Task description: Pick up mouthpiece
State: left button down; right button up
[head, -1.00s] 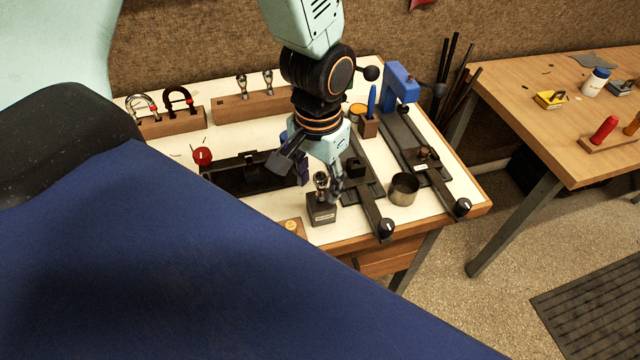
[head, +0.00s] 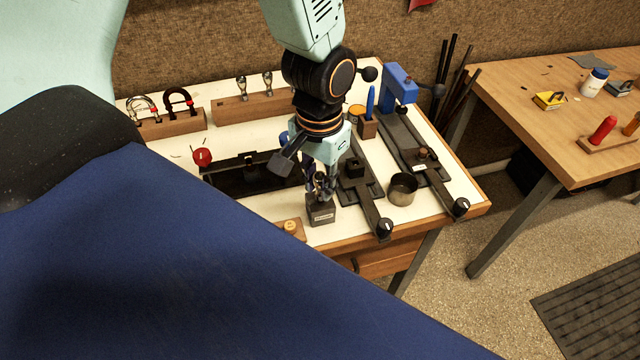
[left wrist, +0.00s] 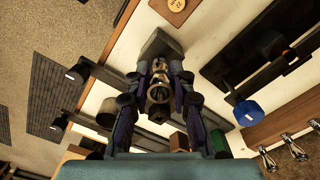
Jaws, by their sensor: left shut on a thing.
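The mouthpiece (left wrist: 159,91) is a small metal piece standing upright in a dark grey block (head: 320,214) near the bench's front edge. In the left wrist view its round rim faces the camera, between the fingers. My left gripper (head: 323,187) comes down from above and is shut on the mouthpiece, with one finger on each side. The left gripper also shows in the left wrist view (left wrist: 160,90). In the head view the fingers cover most of the mouthpiece. I cannot tell whether its lower end is clear of the block. My right gripper is not in view.
A metal cup (head: 402,190) and black rail fixtures (head: 362,190) stand right of the gripper. A black tray-like fixture (head: 235,178) lies to the left. Wooden racks (head: 172,124) stand at the back. A blue press (head: 400,83) is at the back right.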

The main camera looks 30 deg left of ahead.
pick_arm(q)
notch_tip(320, 180, up, 10)
jog(key=shift+f+p, duration=0.25)
jog(key=shift+p, duration=0.45)
jog(key=shift+r, duration=0.25)
notch_tip(320, 180, up, 4)
jog(key=p, duration=0.4)
jog(key=shift+f+p, duration=0.1)
jog(key=shift+p, duration=0.3)
jog(key=shift+s+f, duration=0.1)
dwell(0.3)
